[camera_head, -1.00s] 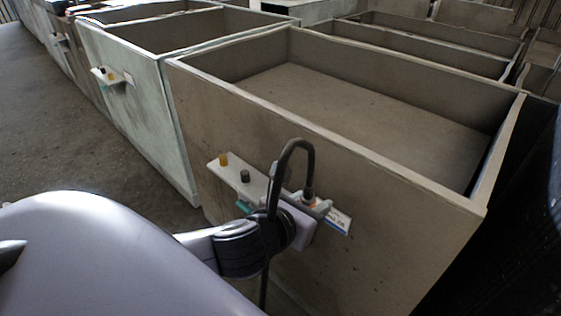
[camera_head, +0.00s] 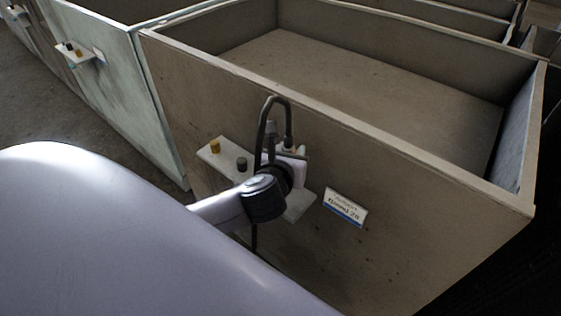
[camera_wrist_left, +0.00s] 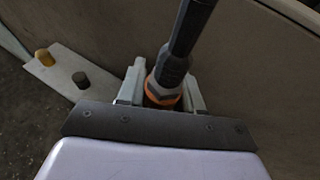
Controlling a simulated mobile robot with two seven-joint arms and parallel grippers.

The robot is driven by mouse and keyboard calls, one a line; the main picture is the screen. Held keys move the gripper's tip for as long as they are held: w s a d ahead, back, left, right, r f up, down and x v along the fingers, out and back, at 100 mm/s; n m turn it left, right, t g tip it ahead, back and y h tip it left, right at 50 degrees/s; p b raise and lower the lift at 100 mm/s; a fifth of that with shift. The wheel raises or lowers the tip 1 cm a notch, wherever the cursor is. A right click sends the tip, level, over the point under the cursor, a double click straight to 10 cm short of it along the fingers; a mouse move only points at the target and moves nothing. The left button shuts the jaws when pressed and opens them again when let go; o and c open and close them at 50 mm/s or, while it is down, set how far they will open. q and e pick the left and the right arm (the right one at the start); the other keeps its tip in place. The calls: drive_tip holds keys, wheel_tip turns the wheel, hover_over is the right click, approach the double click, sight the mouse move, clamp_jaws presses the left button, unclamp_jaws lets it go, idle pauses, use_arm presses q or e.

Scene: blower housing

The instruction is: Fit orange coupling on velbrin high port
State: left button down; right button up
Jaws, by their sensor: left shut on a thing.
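My left gripper (camera_head: 290,160) is shut on the orange coupling (camera_wrist_left: 163,98) at the end of a dark hose (camera_head: 262,130). In the left wrist view the fingers (camera_wrist_left: 160,97) clasp the coupling from both sides; its orange ring shows below a grey collar. The coupling is above the right part of a pale shelf (camera_head: 298,207) on the near bin's front wall. A yellow-topped stub (camera_head: 215,146) and a dark stub (camera_head: 241,164) stand on the shelf to its left. I cannot tell which port is velbrin high. The coupling's lower end is hidden. My right gripper is not in view.
A label plate (camera_head: 345,207) with a blue strip sits right of the shelf on the large open bin (camera_head: 400,235). A paler bin (camera_head: 110,100) at left carries a similar shelf (camera_head: 74,54). The hose loops above the gripper and hangs below it.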

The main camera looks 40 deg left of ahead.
use_arm(q)
drive_tip(key=a+f+n+y+b, duration=0.1)
drive_tip(key=f+b, duration=0.1)
drive_tip(key=f, duration=0.1)
drive_tip(key=w+a+f+g+y+b, duration=0.1)
drive_tip(key=f+b, duration=0.2)
drive_tip(key=f, duration=0.1)
drive_tip(key=w+a+f+n+y+b, duration=0.1)
drive_tip(key=f+b, duration=0.2)
drive_tip(key=shift+a+f+n, duration=0.3)
drive_tip(key=shift+a+f, duration=0.05)
drive_tip(key=shift+f, duration=0.05)
drive_tip(key=shift+r+p, duration=0.35)
drive_tip(key=shift+p, duration=0.7)
drive_tip(key=shift+f, duration=1.55)
drive_tip(key=c, duration=0.7)
unclamp_jaws()
drive_tip(key=shift+o, duration=0.2)
drive_tip(key=shift+d+g, duration=0.1)
drive_tip(key=shift+g, duration=0.2)
